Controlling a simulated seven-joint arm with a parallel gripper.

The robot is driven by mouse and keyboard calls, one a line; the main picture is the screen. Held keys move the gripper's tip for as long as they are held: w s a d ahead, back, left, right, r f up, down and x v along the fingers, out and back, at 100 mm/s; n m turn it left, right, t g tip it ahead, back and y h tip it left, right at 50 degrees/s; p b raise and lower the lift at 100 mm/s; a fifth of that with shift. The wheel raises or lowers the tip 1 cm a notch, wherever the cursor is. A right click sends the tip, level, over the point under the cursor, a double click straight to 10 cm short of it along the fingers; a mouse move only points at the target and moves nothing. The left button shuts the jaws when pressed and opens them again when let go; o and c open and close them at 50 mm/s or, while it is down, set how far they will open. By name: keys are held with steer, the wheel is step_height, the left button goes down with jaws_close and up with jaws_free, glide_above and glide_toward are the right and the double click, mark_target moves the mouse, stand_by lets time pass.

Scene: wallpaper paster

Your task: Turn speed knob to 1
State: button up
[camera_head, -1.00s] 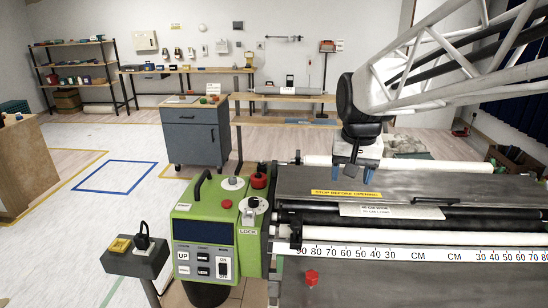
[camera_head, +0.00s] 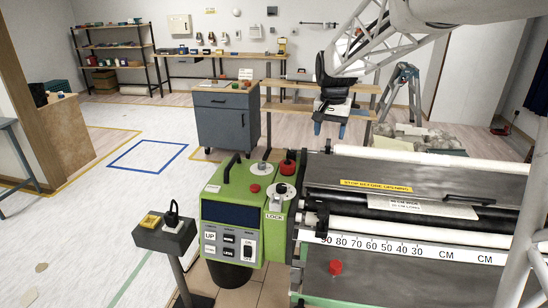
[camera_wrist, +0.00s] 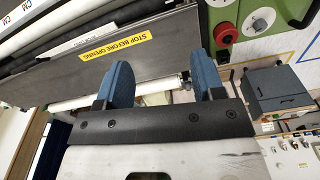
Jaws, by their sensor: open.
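The green control panel (camera_head: 212,191) stands at the left end of the pasting machine. On its top are a pale round dial (camera_head: 262,168), a red knob (camera_head: 288,165) and a second pale dial (camera_head: 284,190) near the LOCK label. I cannot read which is the speed knob or its setting. My gripper (camera_head: 330,128) is open and empty, up and to the right of the panel in the head view, apart from it. In the wrist view its blue fingers (camera_wrist: 163,78) are spread, with the red knob (camera_wrist: 223,28) and a pale dial (camera_wrist: 258,22) beyond them at the upper right.
The machine's dark cover (camera_head: 350,172) with a yellow warning label lies right of the panel. A grey box with a yellow button (camera_head: 150,221) stands at front left. A grey cabinet (camera_head: 227,117) is behind.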

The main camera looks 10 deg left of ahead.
steer(key=w+a+f, duration=0.4)
steer(key=w+a, duration=0.2)
steer(key=w+a+f, duration=0.4)
steer(key=w+a, duration=0.3)
steer(key=m+g, duration=0.1)
glide_above(262, 163)
steer(key=f, duration=1)
steer(key=shift+s+d+f, duration=0.1)
steer(key=shift+s+f, duration=0.1)
steer(key=shift+f, duration=0.15)
steer(key=shift+w+a+f, duration=0.15)
steer(key=shift+a+f, duration=0.2)
steer(key=shift+a, duration=0.05)
steer(key=shift+d+f, duration=0.2)
steer(key=shift+f, duration=3.65)
steer(key=shift+c, duration=0.3)
